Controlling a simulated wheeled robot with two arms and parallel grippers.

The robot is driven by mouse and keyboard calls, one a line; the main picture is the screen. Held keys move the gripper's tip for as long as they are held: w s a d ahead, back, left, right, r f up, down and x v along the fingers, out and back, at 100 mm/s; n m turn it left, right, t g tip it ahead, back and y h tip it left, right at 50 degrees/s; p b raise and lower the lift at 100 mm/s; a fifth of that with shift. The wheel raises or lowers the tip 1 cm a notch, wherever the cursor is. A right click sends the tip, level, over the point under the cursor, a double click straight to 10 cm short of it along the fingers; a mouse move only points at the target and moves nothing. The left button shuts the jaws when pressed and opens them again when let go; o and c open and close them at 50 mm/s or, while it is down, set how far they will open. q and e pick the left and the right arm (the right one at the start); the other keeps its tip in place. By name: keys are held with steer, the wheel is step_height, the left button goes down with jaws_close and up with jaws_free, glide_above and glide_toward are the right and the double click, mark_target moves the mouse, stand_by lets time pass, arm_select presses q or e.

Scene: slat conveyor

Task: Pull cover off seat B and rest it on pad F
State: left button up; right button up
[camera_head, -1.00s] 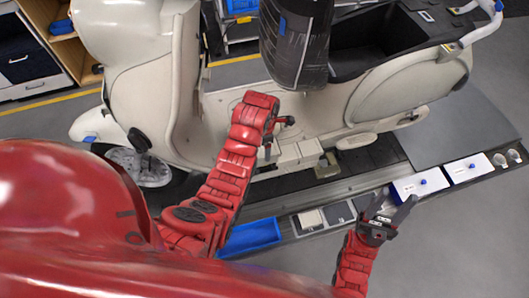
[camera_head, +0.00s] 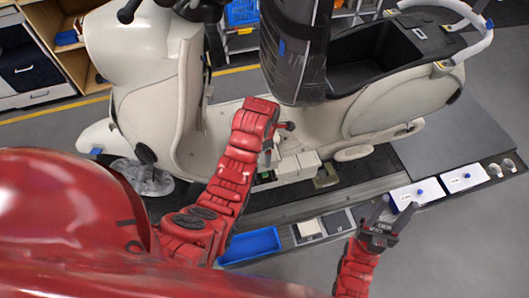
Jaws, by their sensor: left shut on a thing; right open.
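The scooter's dark seat (camera_head: 292,62) stands tilted up above the open seat bay, wrapped in a shiny clear plastic cover (camera_head: 305,75) with a small blue tab. The cover is still around the seat. My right gripper (camera_head: 388,215) is open and empty at the front of the conveyor, by the white boxes. No letters B or F are readable. A flat grey panel (camera_head: 455,135) lies right of the scooter.
The cream scooter (camera_head: 190,100) stands on the conveyor. Two white boxes with blue knobs (camera_head: 417,193), a blue tray (camera_head: 250,245) and a cream pad in a dark tray (camera_head: 310,228) lie along the front edge. The grey panel is bare.

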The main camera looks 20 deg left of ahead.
arm_select(q)
steer(key=shift+r+p, duration=2.55)
steer(key=shift+r, duration=0.4)
steer(key=shift+f, duration=0.2)
